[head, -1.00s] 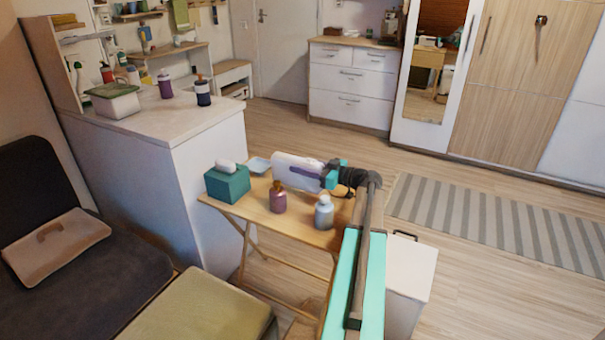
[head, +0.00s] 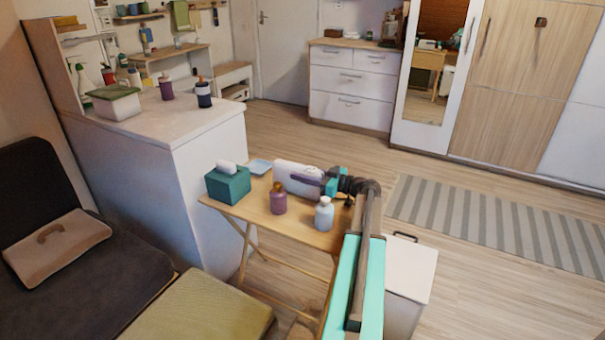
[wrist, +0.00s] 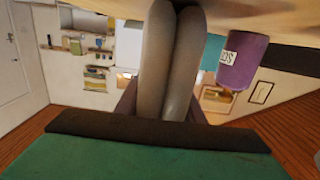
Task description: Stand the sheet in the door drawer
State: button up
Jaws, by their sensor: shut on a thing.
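The pale folded sheet (head: 292,174) is in my gripper (head: 310,183), low over the small wooden folding table (head: 252,212). In the wrist view the sheet (wrist: 172,60) shows as two rounded grey-beige folds between my purple fingers (wrist: 162,105). The fingers are shut on it. I cannot tell whether the sheet touches the tabletop. A white chest of drawers (head: 350,85) with a wooden top stands at the back, beside the white door (head: 275,45). Its drawers look shut, and their insides are hidden.
On the table stand a teal tissue box (head: 228,185), a purple bottle (head: 278,200), a pale blue bottle (head: 324,214) and a small blue dish (head: 260,166). A white bin (head: 410,270) stands right of the table. The floor towards the chest is clear; a striped rug (head: 500,222) lies right.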

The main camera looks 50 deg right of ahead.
aim_at(323, 178)
jog(key=shift+a+f, duration=0.1)
jog(key=shift+f, duration=0.6)
jog(key=o, duration=1.3)
jog(key=shift+s+f, duration=0.1)
jog(key=shift+b, duration=0.3)
jog(key=shift+r, duration=0.35)
jog(key=shift+s+r, duration=0.2)
jog(key=v, duration=0.3)
jog(key=p+v, duration=0.1)
jog(key=v, duration=0.7)
jog(key=shift+s+d+r, duration=0.15)
jog(key=shift+d+r, duration=0.15)
jog(key=shift+r, duration=0.05)
jog(key=shift+o, duration=0.5)
